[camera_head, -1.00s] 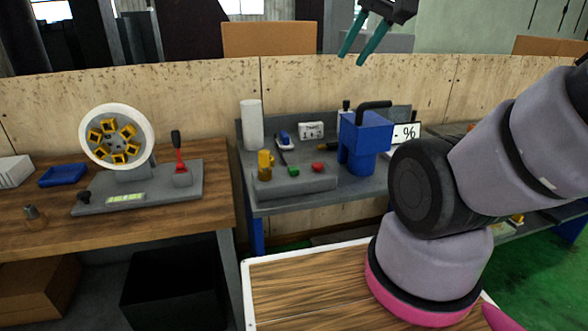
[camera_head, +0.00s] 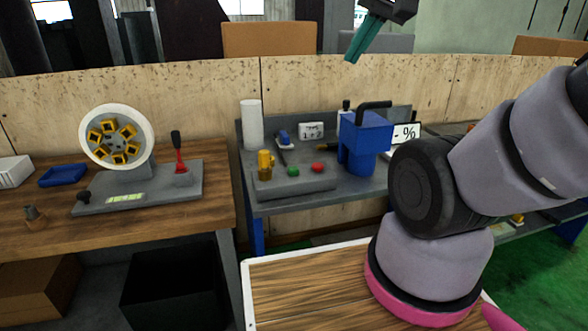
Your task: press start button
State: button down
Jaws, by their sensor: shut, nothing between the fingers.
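A grey control block (camera_head: 290,188) lies on the front of the middle grey bench. On its top are a green button (camera_head: 293,171) and, to its right, a red button (camera_head: 317,167). A yellow knob-like part (camera_head: 265,164) stands at its left end. No label tells which button is the start button. My gripper (camera_head: 354,56) is at the top of the picture, above and to the right of the block and well apart from it. Its teal fingers are together and hold nothing.
A blue machine (camera_head: 364,140) with a black handle stands right of the block. A display with a percent sign (camera_head: 405,133) is beside it. A white cylinder (camera_head: 251,126) stands at the back left.

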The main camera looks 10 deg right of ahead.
aim_at(293, 170)
jog(key=j+z, duration=0.35)
jog(key=k+j+z, duration=0.1)
jog(key=j+z, duration=0.25)
jog(key=k+j+z, duration=0.1)
jog(key=j+z, duration=0.25)
